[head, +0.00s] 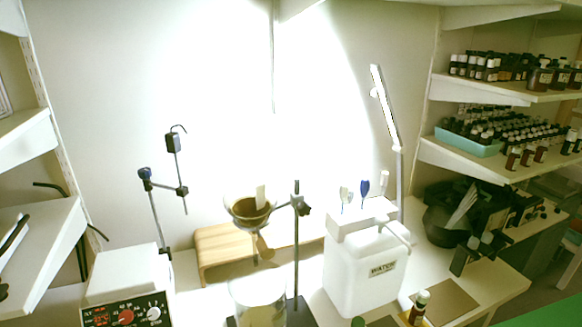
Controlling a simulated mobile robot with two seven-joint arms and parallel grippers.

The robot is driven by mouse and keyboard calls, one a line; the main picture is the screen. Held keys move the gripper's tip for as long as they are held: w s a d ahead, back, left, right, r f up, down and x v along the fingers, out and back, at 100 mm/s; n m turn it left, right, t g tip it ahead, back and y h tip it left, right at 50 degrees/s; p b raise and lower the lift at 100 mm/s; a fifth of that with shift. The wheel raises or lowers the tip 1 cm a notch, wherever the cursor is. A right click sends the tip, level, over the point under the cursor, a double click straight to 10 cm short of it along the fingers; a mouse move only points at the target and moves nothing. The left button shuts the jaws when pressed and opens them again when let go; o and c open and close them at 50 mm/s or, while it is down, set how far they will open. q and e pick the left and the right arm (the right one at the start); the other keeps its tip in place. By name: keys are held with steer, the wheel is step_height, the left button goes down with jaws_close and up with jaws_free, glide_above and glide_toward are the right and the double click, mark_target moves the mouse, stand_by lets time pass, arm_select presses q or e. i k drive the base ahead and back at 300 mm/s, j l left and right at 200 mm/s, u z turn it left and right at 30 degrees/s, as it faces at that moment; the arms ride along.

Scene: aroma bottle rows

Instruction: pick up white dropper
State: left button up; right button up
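Several small droppers stand upright on the top of a white jug-like container (365,275) labelled "WATER", right of the middle in the head view. A white dropper (344,194) stands on the left, next to a blue dropper (364,188). A second pale, whitish piece (384,181) stands at the right end; I cannot tell whether it is also a dropper. The lower tips are thin and hard to make out. Neither of my grippers shows in this view.
A stand (297,250) with a brown-lined funnel (249,209) is left of the container, above a glass beaker (258,297). A small brown bottle (419,306) stands in front. A hotplate device (127,310) is at left. Bottle shelves (490,160) fill the right.

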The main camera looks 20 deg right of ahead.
mark_target(423, 297)
steer(key=z, duration=1.45)
